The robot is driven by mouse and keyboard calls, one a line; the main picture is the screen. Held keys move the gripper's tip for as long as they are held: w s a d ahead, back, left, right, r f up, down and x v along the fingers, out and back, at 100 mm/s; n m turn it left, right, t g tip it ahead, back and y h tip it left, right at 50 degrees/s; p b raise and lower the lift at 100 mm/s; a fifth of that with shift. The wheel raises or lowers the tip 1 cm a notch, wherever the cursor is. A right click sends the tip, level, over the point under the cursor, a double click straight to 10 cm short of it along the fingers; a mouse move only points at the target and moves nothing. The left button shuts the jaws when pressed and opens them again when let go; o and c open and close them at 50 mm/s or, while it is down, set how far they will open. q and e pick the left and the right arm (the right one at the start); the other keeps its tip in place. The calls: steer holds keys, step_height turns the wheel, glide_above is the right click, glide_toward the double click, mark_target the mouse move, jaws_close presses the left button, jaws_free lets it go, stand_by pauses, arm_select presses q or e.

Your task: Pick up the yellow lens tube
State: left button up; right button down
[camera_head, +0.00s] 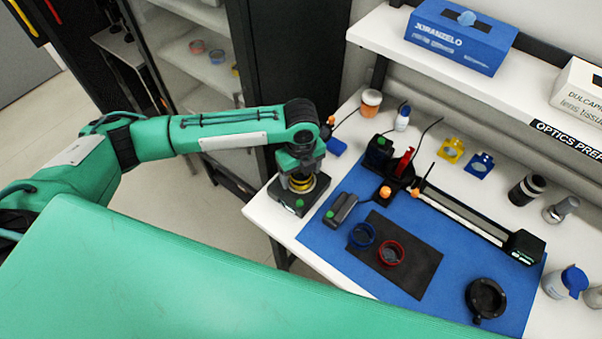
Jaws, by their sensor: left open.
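A yellow ring-shaped piece, which looks like the yellow lens tube (301,184), sits on a black boxy base (290,203) at the left end of the white bench. My left gripper (301,172) points down directly over it, with its open jaws at or just above it. The gripper and wrist hide the top of the yellow piece, so I cannot tell whether the fingers touch it. My right gripper is not in view.
A blue mat (335,256) carries a black rail (465,212), a dark pad (414,284) with a blue ring (362,236) and a red ring (391,253), and a black round holder (486,297). A yellow square mount (451,150) stands behind. A shelf (420,58) overhangs the back.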

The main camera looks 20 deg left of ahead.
arm_select(q)
steer(key=c, duration=1.2)
steer(key=shift+r, duration=0.15)
